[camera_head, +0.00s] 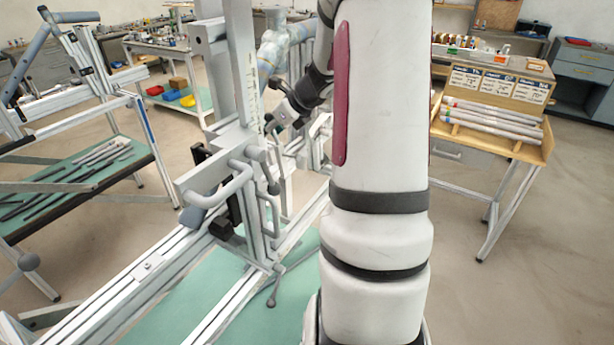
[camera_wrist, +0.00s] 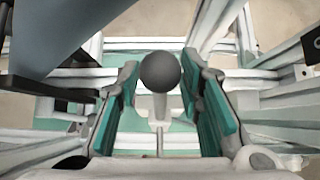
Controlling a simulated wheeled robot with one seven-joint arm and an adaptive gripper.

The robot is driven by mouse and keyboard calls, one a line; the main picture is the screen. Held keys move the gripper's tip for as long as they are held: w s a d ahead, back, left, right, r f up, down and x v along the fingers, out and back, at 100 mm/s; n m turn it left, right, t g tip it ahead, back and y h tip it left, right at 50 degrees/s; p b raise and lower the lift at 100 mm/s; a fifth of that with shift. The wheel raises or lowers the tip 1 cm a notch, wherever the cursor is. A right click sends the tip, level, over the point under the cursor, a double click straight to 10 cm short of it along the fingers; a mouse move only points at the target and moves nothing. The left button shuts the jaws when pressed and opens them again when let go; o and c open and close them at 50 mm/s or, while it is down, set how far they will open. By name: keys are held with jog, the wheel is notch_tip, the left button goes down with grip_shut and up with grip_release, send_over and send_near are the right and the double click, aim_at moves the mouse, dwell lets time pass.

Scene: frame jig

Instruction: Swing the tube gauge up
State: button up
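My gripper (camera_head: 286,113) is at the far side of the grey upright of the frame jig (camera_head: 242,60), partly hidden by the upright and my own arm. In the wrist view its two teal-padded fingers (camera_wrist: 160,85) stand apart. A dark grey ball knob (camera_wrist: 160,72) sits between the fingertips, with a pale grey stem (camera_wrist: 160,107) below it. The gaps beside the ball look very small; I cannot tell whether the pads touch it. The ball seems to be a handle of the jig; I cannot tell for sure which part is the tube gauge.
Bent grey clamp handles (camera_head: 225,190) stick out from the jig near its upright. Aluminium rails (camera_head: 150,268) run along the green jig bed (camera_head: 185,305). A rack cart (camera_head: 70,175) stands left, a wooden tube bench (camera_head: 490,120) right.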

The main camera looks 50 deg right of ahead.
jog(key=shift+r, duration=0.1)
jog(key=p+v, duration=0.4)
jog(key=v, duration=0.3)
dwell(0.5)
dwell(0.5)
